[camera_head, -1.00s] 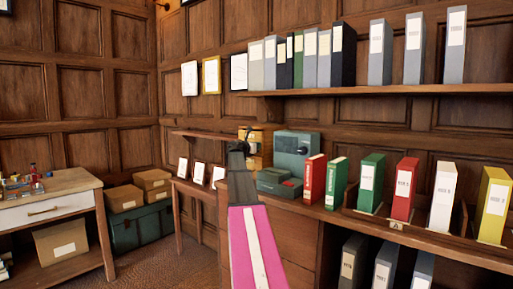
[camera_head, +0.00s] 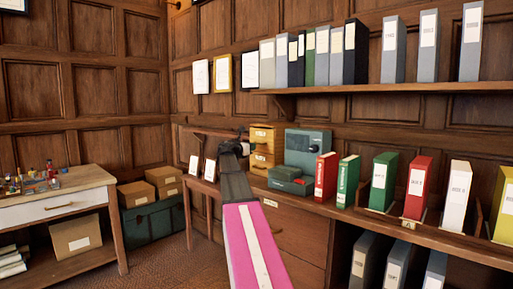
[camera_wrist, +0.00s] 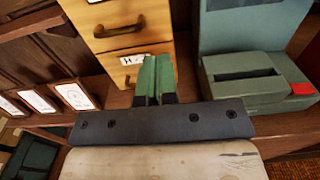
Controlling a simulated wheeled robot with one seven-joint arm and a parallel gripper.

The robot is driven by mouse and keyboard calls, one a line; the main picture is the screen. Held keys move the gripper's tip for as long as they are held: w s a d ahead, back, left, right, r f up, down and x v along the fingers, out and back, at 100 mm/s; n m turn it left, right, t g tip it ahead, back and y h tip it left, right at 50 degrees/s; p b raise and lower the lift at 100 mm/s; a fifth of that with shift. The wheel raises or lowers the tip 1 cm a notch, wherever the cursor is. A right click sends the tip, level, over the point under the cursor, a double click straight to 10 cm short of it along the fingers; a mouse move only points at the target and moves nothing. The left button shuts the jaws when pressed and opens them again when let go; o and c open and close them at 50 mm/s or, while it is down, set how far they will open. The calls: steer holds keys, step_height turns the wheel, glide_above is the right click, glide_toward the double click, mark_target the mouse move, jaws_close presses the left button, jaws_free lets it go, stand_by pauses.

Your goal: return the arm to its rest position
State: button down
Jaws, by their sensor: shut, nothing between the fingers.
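My arm reaches forward from the bottom middle of the head view, its pink and dark links over the front of the long wooden desk (camera_head: 285,203). My gripper (camera_head: 243,135) is small and dark at the arm's far end, in front of the wooden drawer box (camera_head: 266,137). In the wrist view my gripper (camera_wrist: 155,62) shows its two green fingers together, shut and empty. They point at the drawer box (camera_wrist: 180,50); whether they touch it, I cannot tell.
Beside the gripper stand a grey-green machine (camera_head: 308,150) and a low green box (camera_head: 290,181). Red (camera_head: 326,177) and green (camera_head: 347,182) binders stand further right. Framed cards (camera_head: 210,169) stand to the left. A side table (camera_head: 75,182) holds small bottles. Floor (camera_head: 160,262) is clear between.

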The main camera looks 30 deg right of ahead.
steer(key=s+a+f+m+g+y, duration=0.1)
steer(key=s+a+f+m+y, duration=0.3)
steer(key=f, duration=0.7)
steer(key=s+a+f+m+y, duration=0.1)
steer(key=s+a+f+m, duration=0.1)
steer(key=a+f, duration=0.65)
steer(key=s+a+f+m+g+y, duration=0.1)
steer(key=s+a+f+m+y, duration=0.25)
steer(key=f, duration=0.85)
steer(key=s+a+f+m+g+y, duration=0.4)
steer(key=s+a+f+m+y, duration=0.4)
steer(key=s+a+f, duration=1.3)
steer(key=m, duration=0.4)
steer(key=shift+s+f, duration=0.35)
steer(key=shift+m+y, duration=0.25)
